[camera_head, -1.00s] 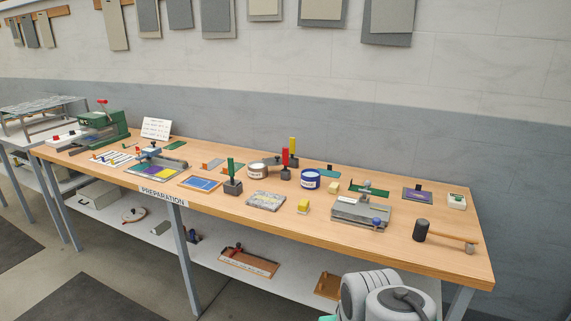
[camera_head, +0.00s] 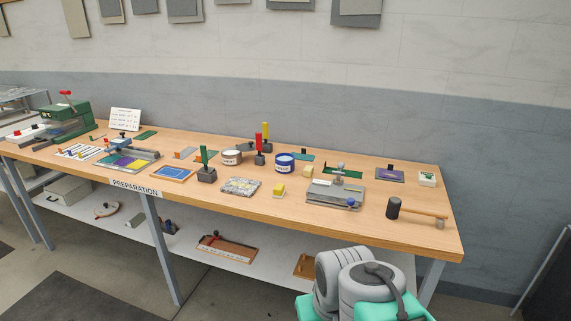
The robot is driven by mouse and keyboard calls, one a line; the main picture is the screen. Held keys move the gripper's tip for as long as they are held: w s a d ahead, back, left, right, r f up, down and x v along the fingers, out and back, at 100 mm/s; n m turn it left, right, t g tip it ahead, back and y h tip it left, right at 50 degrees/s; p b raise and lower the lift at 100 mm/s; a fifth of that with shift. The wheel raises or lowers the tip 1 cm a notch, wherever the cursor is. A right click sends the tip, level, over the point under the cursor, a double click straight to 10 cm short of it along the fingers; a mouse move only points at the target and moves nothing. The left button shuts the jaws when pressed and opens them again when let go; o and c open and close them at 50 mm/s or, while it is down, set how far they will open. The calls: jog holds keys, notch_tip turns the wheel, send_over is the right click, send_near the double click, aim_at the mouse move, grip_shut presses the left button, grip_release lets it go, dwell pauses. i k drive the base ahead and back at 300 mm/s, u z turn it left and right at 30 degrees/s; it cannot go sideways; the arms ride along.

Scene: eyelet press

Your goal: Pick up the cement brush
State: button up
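Several upright coloured handles stand on the wooden bench (camera_head: 330,228): a green handle (camera_head: 204,156) in a dark block, a red handle (camera_head: 258,142) and a yellow handle (camera_head: 265,133). One of these may be the cement brush, but I cannot tell which at this size. A pale labelled tin (camera_head: 231,158) and a blue labelled tin (camera_head: 284,163) stand among them. My gripper is not in view; only grey and teal parts of my own body show at the lower right, in front of the bench.
A black-headed mallet (camera_head: 393,208) lies near the right end, beside a grey metal fixture (camera_head: 335,195). A green press (camera_head: 66,118) stands far left.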

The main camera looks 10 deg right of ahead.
aim_at(258, 136)
jog(key=u, duration=0.25)
jog(key=i, duration=1.35)
jog(key=u, duration=0.9)
jog(key=i, duration=1.45)
jog(key=u, duration=0.45)
